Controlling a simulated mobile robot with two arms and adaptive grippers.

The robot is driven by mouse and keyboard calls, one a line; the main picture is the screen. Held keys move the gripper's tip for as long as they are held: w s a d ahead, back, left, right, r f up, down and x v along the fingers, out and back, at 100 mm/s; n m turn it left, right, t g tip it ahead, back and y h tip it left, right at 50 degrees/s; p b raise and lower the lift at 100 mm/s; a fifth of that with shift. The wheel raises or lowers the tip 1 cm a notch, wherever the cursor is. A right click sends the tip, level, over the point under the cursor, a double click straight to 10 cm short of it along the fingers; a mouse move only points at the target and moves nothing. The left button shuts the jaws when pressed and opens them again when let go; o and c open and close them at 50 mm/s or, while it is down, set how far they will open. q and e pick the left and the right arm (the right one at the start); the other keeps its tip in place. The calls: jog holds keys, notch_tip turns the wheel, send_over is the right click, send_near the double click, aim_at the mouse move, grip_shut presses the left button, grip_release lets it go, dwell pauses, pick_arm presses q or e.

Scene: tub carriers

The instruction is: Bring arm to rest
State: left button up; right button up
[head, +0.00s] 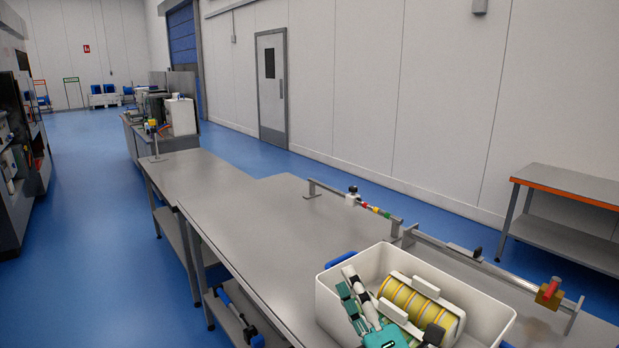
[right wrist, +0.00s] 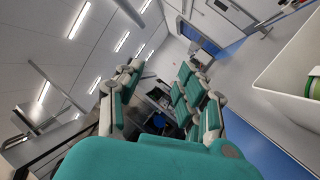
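A white tub (head: 480,312) with blue handles stands on the grey table (head: 240,212). A yellow ribbed spool (head: 405,297) with pale end pieces lies inside it. My right gripper (head: 347,279), teal, white and black, shows in front of the tub's left part in the head view. Its fingers stand apart with nothing between them in the right wrist view (right wrist: 160,78). The tub's white wall (right wrist: 288,75) is at the right there, apart from the fingers, with something green inside. My left gripper is out of view.
A rail with coloured fittings (head: 375,210) and a metal bar with a brass block (head: 549,293) run along the table's far side. An orange-edged bench (head: 570,184) stands at the right. The table's left part is bare.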

jog(key=s+d+f+m+g+h, duration=0.25)
jog(key=d+f+m, duration=0.2)
jog(key=f, duration=0.25)
jog(key=s+d+f+m+g+h, duration=0.2)
jog(key=d+f+m+g+h, duration=0.1)
jog(key=f+m, duration=0.35)
jog(key=s+d+f+m+g+h, duration=0.3)
jog(key=d+f+m, duration=0.15)
jog(key=f, duration=0.35)
jog(key=s+d+f+m+g, duration=0.1)
jog(key=s+f+m+g, duration=0.4)
jog(key=s, duration=0.5)
jog(key=s+d+f+m+g, duration=0.1)
jog(key=s+f+m+g, duration=0.25)
jog(key=s+f, duration=0.4)
notch_tip(320, 180, down, 26)
jog(key=s+g, duration=0.1)
jog(key=s, duration=0.2)
jog(key=s+d+f+g, duration=0.1)
jog(key=s+d+f, duration=0.1)
jog(key=s+f, duration=1.3)
jog(key=shift+s+d+f+n+g+b, duration=0.3)
jog(key=shift+s+f+n, duration=0.1)
jog(key=shift+s, duration=0.25)
